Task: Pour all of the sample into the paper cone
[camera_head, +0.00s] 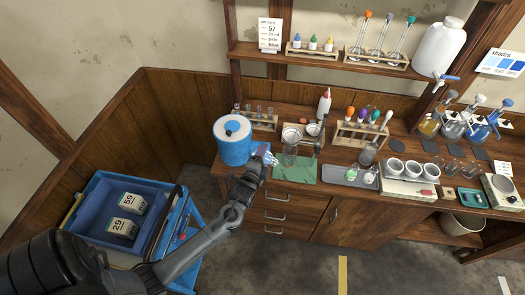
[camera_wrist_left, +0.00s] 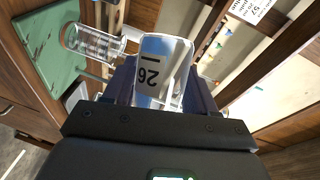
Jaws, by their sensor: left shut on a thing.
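My left gripper (camera_head: 263,156) is shut on a clear glass container with a white label reading 26, seen between the jaws in the left wrist view (camera_wrist_left: 164,72). In the head view the gripper is just right of the blue drum. The container looks tilted in the wrist view; how much sample is in it I cannot tell. A white rim (camera_head: 292,134), apparently the paper cone, sits atop clear glassware (camera_head: 290,155) to the right of the gripper, above a green mat. The held glass is apart from it. My right gripper is not in view.
The blue drum (camera_head: 234,147) stands close left of the gripper. A rack (camera_head: 359,134) with coloured tops stands behind. A blue cart (camera_head: 90,199) is at left.

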